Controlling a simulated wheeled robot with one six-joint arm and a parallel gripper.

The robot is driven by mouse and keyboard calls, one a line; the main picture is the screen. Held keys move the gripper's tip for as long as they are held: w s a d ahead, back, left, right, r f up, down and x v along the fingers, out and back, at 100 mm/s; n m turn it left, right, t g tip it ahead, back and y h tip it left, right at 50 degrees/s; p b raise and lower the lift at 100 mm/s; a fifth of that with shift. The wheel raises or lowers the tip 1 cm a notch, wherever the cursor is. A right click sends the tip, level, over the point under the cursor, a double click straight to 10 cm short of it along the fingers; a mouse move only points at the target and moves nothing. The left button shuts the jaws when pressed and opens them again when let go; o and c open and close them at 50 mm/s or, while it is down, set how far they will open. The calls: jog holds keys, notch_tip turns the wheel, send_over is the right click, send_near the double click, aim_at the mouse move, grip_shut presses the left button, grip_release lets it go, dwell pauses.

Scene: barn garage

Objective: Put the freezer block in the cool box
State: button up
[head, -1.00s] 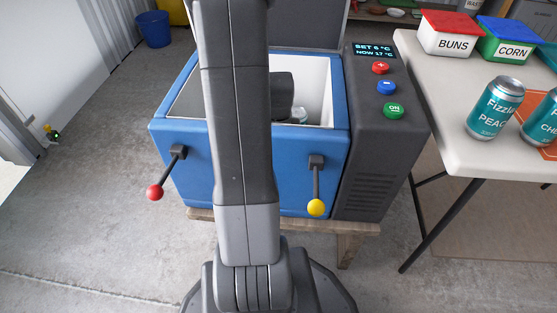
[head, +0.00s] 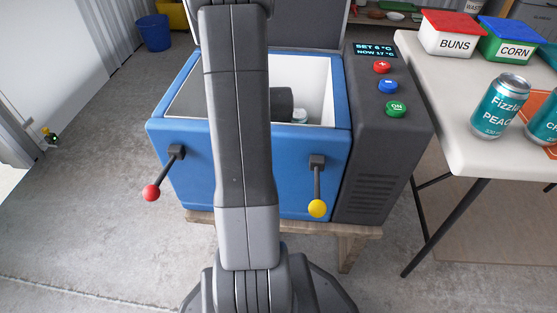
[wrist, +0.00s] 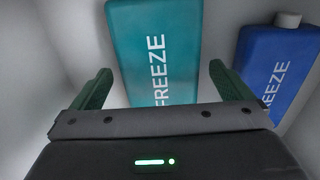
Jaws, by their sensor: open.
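The blue cool box (head: 292,175) stands open in the middle of the head view, partly hidden behind my arm. My gripper (wrist: 160,72) is open and points down inside its white interior. In the wrist view a teal freezer block (wrist: 150,45) marked FREEZE lies between and beyond the fingers, with clear gaps at both sides. A blue freezer block (wrist: 278,65) with a grey cap, also marked FREEZE, lies to the right, close to the right finger. In the head view my arm hides the fingers; a small part of some item shows in the box (head: 299,116).
The box has a raised lid, a red-knobbed lever (head: 152,193), a yellow-knobbed lever (head: 317,208) and a dark control unit (head: 375,165). A white table (head: 465,150) at right holds drink cans (head: 499,106), a BUNS box (head: 450,37) and a CORN box (head: 507,42).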

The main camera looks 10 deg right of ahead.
jog(key=shift+r, duration=0.1)
notch_tip(320, 180, up, 12)
jog(key=p, duration=0.5)
jog(key=shift+r, duration=0.15)
dwell(1.1)
